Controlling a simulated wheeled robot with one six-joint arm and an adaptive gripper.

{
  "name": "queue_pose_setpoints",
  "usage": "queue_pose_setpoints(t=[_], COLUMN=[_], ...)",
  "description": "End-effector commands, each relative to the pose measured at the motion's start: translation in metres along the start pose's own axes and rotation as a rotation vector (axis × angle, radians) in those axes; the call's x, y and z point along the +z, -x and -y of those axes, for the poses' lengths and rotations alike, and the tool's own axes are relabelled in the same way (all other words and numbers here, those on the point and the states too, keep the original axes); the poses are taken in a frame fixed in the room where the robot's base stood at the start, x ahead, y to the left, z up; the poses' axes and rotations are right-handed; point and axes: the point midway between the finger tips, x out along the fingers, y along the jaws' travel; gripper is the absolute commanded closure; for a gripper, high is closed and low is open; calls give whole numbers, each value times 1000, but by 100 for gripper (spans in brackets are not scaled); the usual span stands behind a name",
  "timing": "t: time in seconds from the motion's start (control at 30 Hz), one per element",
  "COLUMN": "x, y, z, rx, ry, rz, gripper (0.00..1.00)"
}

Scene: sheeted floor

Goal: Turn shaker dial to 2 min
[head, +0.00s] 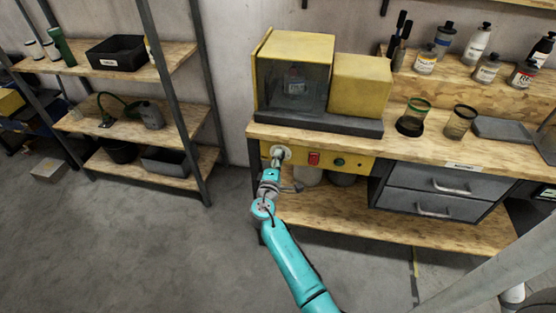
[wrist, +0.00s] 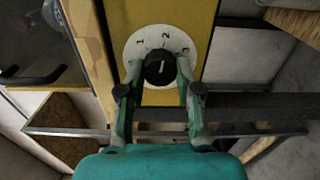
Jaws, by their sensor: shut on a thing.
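The shaker dial is a black knob (wrist: 160,68) on a round white plate (wrist: 134,50) marked 1, 2 and 3. A white line on the knob points up and slightly right, about toward the 2. My gripper (wrist: 159,74) is shut on the knob, one finger on each side. In the head view my gripper (head: 277,163) reaches the white dial plate (head: 284,151) at the left of the yellow panel (head: 360,164); the knob is mostly hidden there. The shaker (head: 293,75), a yellow box with a dark clear front, stands on the bench above.
A red switch (head: 314,158) and a green button (head: 339,162) sit right of the dial. Jars (head: 412,120) and bottles (head: 476,45) stand on the bench (head: 447,148). Grey drawers (head: 440,188) are below right. A shelf rack (head: 147,60) stands left. Floor (head: 150,255) in front is clear.

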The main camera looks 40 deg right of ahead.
Motion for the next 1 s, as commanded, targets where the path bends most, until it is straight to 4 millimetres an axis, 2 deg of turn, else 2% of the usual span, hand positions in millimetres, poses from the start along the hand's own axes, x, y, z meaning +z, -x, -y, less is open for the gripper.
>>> queue_pose_setpoints(t=[0.33,0.37,0.43,0.47,0.8,1.0], x=[0,0,0,0,0,0], y=[0,0,0,0,2,26], z=[0,0,0,0,0,1], rx=[-1,-1,-1,-1,0,-1], ry=[-2,-2,-1,-1,-1,-1], rz=[1,1,1,1,0,-2], gripper=[100,61,43,40,40,40])
